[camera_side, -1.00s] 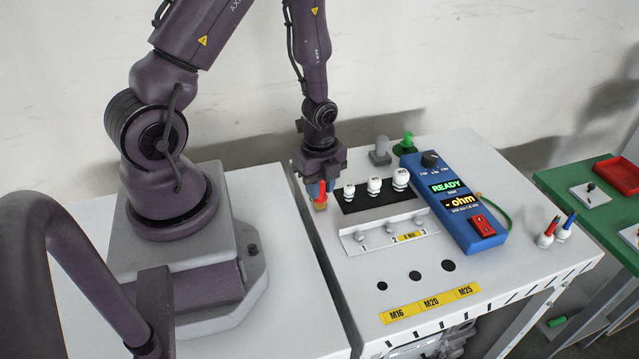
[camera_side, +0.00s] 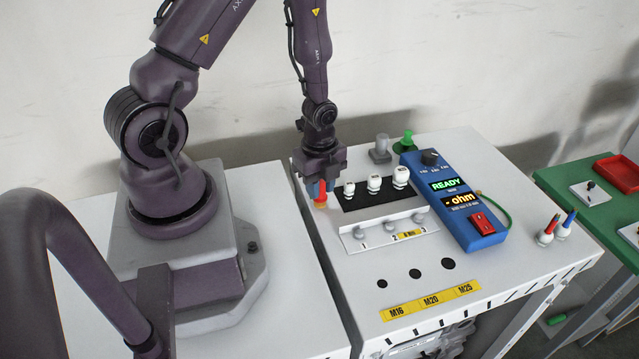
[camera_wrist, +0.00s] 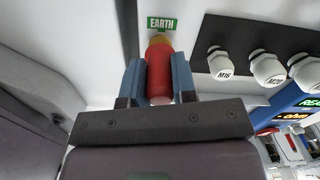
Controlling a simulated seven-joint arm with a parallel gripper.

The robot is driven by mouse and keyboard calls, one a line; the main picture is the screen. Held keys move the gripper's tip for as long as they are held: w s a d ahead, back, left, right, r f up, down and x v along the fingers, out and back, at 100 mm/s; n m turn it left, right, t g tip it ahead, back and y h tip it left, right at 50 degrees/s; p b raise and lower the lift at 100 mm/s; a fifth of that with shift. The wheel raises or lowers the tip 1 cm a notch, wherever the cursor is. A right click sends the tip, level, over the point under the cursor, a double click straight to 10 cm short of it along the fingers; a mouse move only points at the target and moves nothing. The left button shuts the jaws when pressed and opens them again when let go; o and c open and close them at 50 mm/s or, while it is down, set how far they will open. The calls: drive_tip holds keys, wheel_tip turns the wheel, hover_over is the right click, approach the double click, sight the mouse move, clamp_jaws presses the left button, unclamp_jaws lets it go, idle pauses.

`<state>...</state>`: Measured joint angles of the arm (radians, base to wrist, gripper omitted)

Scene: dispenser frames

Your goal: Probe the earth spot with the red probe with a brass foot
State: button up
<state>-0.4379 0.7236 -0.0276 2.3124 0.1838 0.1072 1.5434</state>
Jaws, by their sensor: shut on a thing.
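My gripper (camera_side: 319,184) is shut on the red probe (camera_side: 319,187), whose brass foot points down at the white panel's left edge. In the wrist view my gripper (camera_wrist: 159,80) has blue fingers on both sides of the red probe (camera_wrist: 159,72), and the brass foot shows at its far end. The green EARTH label (camera_wrist: 162,24) lies just beyond the foot. The earth spot itself is hidden or cannot be told apart under the foot. Whether the foot touches the panel is not clear.
White glands (camera_side: 374,184) stand on a black strip right of my gripper. A blue meter (camera_side: 453,203) reads READY and "- ohm". Two more probes (camera_side: 554,229) stand at the panel's right. The panel's front left is clear.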

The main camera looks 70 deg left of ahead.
drive_tip(key=shift+r, duration=3)
